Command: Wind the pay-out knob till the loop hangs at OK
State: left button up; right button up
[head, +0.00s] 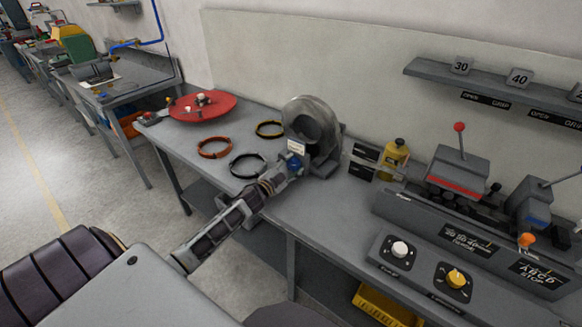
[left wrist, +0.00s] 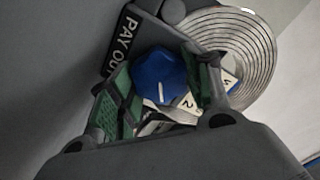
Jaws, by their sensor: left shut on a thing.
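The blue pay-out knob (left wrist: 158,75) has a white mark and sits between the fingers of my left gripper (left wrist: 160,95) in the left wrist view. The gripper is shut on it. Beside it is a plate lettered PAY OUT (left wrist: 122,40), and part of a numbered white dial (left wrist: 190,103) shows under the knob. In the head view the knob (head: 294,163) shows small at the tip of my left gripper (head: 287,169), in front of the grey coil housing (head: 322,150). I cannot make out the loop or an OK mark. My right gripper is not in view.
Several dark and copper-coloured rings, one of them an orange ring (head: 214,148), lie on the bench left of my arm. A red round plate (head: 203,107) lies further left. A yellow bottle (head: 395,155) and a lever machine (head: 458,178) stand to the right.

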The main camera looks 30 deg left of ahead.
pick_arm(q)
jog(key=shift+m, duration=0.5)
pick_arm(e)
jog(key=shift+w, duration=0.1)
pick_arm(q)
jog(key=m, duration=0.2)
jog(key=shift+m, duration=0.3)
jog(key=m+b, duration=0.1)
jog(key=m, duration=0.2)
jog(key=shift+f+m, duration=0.1)
jog(key=shift+m, duration=0.2)
jog(key=m, duration=0.2)
jog(key=shift+m, duration=0.4)
jog(key=shift+m+b, duration=0.35)
jog(key=shift+m, duration=0.05)
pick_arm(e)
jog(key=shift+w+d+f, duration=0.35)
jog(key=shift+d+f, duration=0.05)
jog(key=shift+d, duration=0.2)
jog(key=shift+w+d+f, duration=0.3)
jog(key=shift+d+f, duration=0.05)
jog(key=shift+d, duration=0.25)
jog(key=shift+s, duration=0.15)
